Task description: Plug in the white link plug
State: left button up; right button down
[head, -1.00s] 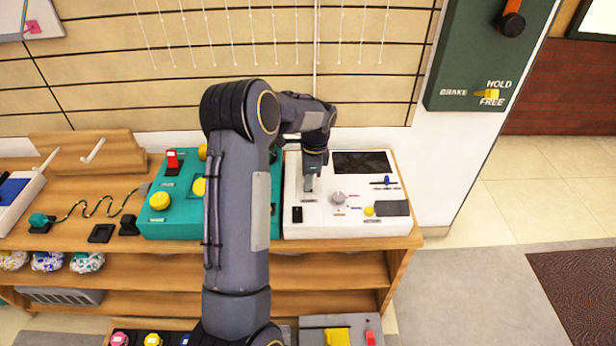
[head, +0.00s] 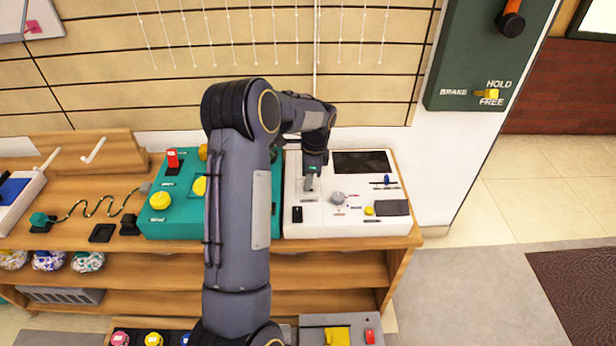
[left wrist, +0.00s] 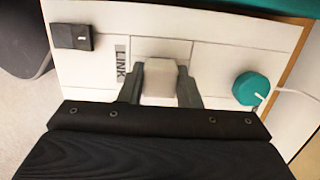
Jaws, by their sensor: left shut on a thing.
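The white link plug (left wrist: 160,78) is a small pale block between the fingers of my left gripper (left wrist: 160,92) in the left wrist view. The gripper is shut on it, just over the white console (head: 325,222). A LINK label (left wrist: 122,64) is printed on the panel right beside the plug. In the head view my left gripper (head: 309,184) points down at the console's left part. The plug's underside is hidden, so I cannot tell whether it sits in a socket. My right gripper is not in view.
A black switch (left wrist: 73,37) and a teal knob-like part (left wrist: 250,88) with a white cord flank the plug. The console also carries a grey knob (head: 338,197) and a dark screen (head: 361,162). A teal console (head: 262,228) stands directly left.

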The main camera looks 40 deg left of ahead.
pick_arm(q)
jog(key=shift+f, duration=0.5)
dwell(0.3)
jog(key=o, duration=1)
jog(key=shift+o, duration=0.6)
jog(key=o, duration=0.3)
jog(key=shift+r+p, duration=2.95)
jog(key=shift+r, duration=0.85)
